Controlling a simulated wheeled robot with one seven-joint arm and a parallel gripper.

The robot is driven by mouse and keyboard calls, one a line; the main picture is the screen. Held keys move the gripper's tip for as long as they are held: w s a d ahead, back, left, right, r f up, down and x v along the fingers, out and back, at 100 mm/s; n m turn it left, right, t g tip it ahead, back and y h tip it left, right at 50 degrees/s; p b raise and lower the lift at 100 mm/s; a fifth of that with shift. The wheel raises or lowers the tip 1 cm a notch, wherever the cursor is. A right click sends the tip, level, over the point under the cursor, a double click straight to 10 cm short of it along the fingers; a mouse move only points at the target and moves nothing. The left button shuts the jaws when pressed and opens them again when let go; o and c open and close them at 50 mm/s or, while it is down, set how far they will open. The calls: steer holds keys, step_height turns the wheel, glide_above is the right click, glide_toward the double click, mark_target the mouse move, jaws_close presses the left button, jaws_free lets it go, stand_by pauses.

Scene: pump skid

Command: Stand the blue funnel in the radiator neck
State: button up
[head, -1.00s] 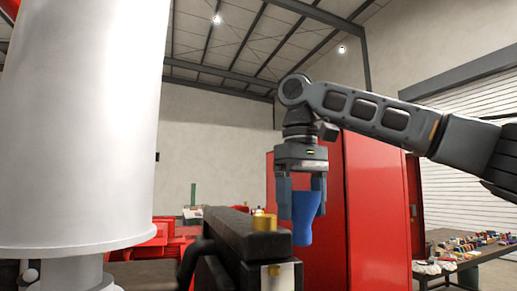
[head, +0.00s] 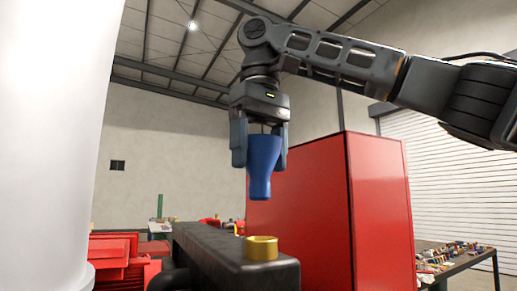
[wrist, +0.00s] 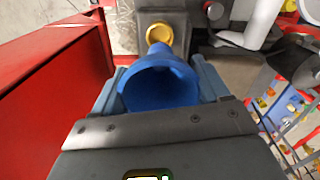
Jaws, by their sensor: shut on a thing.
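The blue funnel (head: 264,165) is held upright, narrow end down, in my gripper (head: 260,155), whose fingers are shut on its sides. In the head view its lower end hangs above the brass radiator neck (head: 261,247), apart from it. The neck is a short gold ring on top of the dark radiator tank (head: 210,248). In the wrist view the wide mouth of the funnel (wrist: 160,88) lies between the fingers, and its narrow end points toward the gold neck (wrist: 159,34), partly overlapping it in the picture.
A large red cabinet (head: 325,210) stands close behind and right of the funnel. A big white cylinder (head: 50,130) fills the left side. A bench with several small items (head: 450,257) is at the right. The air above the tank is clear.

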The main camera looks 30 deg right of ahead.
mark_target(262, 186)
steer(key=shift+f, duration=0.8)
step_height(262, 186, down, 3)
steer(key=b, duration=0.3)
steer(key=shift+b, duration=0.3)
steer(key=shift+r, duration=0.2)
steer(key=shift+s+p, duration=0.2)
steer(key=shift+p, duration=0.85)
steer(key=shift+f+b, duration=0.4)
steer(key=shift+f, duration=1.4)
steer(key=o, duration=1.2)
steer(key=shift+c, duration=0.2)
steer(key=shift+r, duration=0.2)
